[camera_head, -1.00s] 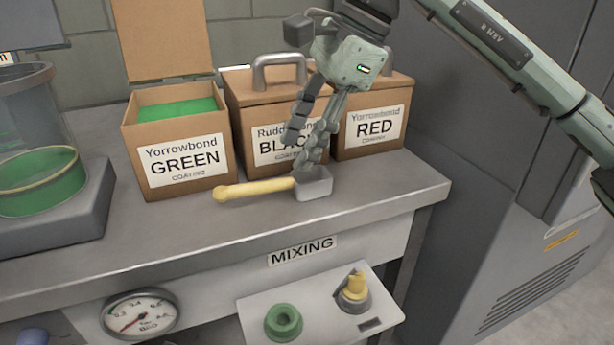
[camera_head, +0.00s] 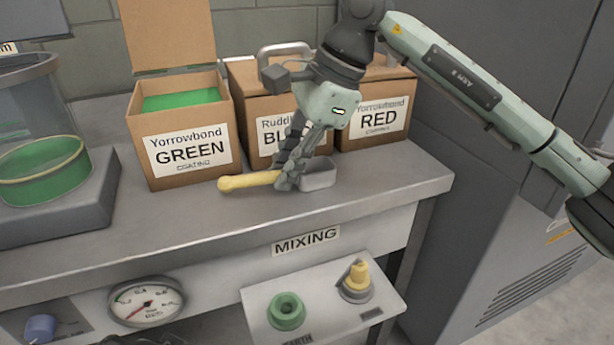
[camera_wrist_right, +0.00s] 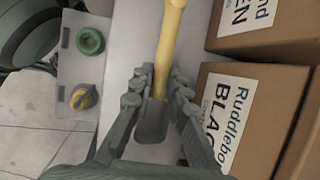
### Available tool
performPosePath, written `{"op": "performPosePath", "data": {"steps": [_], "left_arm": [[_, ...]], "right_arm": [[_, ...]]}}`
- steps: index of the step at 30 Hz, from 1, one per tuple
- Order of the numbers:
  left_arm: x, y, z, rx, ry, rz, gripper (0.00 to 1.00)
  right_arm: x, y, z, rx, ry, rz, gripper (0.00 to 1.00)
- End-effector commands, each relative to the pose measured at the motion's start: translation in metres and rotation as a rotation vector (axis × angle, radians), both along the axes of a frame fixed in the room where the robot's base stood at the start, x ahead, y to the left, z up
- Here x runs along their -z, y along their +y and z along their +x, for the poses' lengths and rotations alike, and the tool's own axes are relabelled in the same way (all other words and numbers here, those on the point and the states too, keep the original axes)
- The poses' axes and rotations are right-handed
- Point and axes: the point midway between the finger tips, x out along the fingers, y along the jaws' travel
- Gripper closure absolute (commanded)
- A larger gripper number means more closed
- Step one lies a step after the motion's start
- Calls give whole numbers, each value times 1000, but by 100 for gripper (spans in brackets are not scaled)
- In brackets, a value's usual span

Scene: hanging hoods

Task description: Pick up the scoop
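The scoop has a yellow handle (camera_head: 248,181) and a grey metal bowl (camera_head: 319,175). It lies on the metal bench in front of the boxes, its handle pointing left. My right gripper (camera_head: 286,182) is down at the scoop, where handle meets bowl, and hides part of that junction. In the right wrist view, the open fingers of my right gripper (camera_wrist_right: 160,72) stand on either side of the yellow handle (camera_wrist_right: 169,35), with the grey bowl (camera_wrist_right: 152,122) nearer the palm. Whether a finger touches the handle is unclear. My left gripper is out of view.
An open box labelled GREEN (camera_head: 185,155), a box labelled black (camera_head: 245,105) with a metal lid handle, and a RED box (camera_head: 375,135) stand close behind. A clear container with green contents (camera_head: 45,175) is at left. Bare bench (camera_head: 150,225) lies in front.

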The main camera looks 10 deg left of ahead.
Motion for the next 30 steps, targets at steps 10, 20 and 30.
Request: {"op": "performPosePath", "data": {"steps": [10, 20, 30], "left_arm": [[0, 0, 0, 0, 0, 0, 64], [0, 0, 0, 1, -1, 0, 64], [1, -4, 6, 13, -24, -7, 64]], "right_arm": [[-1, 0, 0, 0, -1, 1, 100], [-7, 0, 1, 1, -2, 0, 100], [-55, 21, -12, -6, -4, 0, 100]]}}
